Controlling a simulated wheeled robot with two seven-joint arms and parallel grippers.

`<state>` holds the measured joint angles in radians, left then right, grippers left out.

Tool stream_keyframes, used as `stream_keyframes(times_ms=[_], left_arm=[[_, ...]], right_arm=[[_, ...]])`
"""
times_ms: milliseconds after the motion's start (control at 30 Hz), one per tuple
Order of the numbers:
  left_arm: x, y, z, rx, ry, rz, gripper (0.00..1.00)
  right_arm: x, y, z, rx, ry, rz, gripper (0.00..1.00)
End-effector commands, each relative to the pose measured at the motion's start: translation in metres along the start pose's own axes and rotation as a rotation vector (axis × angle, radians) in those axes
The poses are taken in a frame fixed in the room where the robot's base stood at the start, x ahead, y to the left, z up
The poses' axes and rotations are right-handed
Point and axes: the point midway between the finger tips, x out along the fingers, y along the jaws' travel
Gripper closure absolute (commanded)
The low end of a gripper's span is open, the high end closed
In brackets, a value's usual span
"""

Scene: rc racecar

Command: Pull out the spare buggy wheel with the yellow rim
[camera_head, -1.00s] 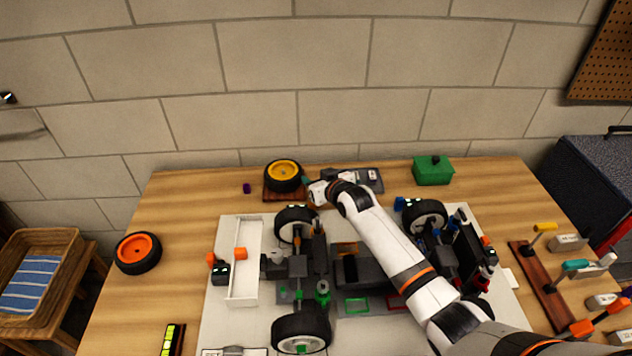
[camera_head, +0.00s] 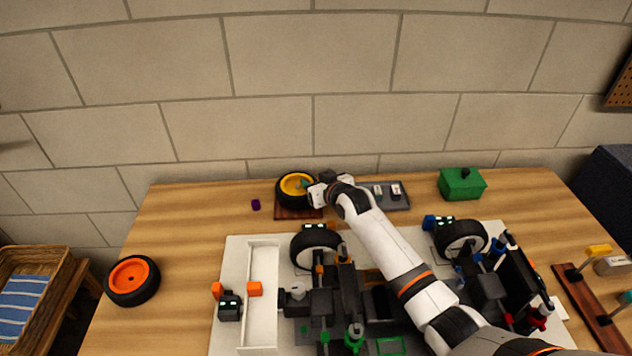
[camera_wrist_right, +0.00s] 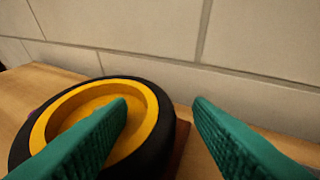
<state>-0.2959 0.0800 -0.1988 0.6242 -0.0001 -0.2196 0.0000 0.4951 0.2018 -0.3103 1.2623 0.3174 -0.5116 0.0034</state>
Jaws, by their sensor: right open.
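The spare buggy wheel with the yellow rim (camera_head: 291,178) lies flat on a small brown stand at the back of the table. It fills the left of the right wrist view, with its yellow rim (camera_wrist_right: 68,105) facing up inside a black tyre. My right gripper (camera_wrist_right: 160,104) is open with green ridged fingers. One finger appears over the rim's hollow and the other to the right of the tyre, with the tyre's right side between them. Contact cannot be told. In the head view the right gripper (camera_head: 307,186) reaches the wheel's right edge. My left gripper is not in view.
A buggy chassis (camera_head: 325,300) with black wheels sits on a white board below my right arm. A grey tray (camera_head: 398,203) and green box (camera_head: 462,184) stand right of the wheel. An orange-rimmed wheel (camera_head: 132,280) lies at left. A block wall rises close behind.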

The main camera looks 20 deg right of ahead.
Motion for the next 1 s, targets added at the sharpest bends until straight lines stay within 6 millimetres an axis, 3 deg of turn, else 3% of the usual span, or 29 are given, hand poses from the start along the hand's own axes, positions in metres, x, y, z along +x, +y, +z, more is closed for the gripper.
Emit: stream_keyframes(times_ms=[67, 333, 1000], left_arm=[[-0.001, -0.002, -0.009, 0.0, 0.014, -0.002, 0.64], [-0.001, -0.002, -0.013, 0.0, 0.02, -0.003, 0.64], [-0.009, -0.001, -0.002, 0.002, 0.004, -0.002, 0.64]], right_arm=[[0.0, 0.0, 0.0, 0.0, 0.0, 0.0, 0.56], [0.0, 0.0, -0.001, 0.0, 0.001, 0.0, 1.0], [-0.003, 0.0, 0.004, -0.001, 0.006, 0.0, 1.0]])
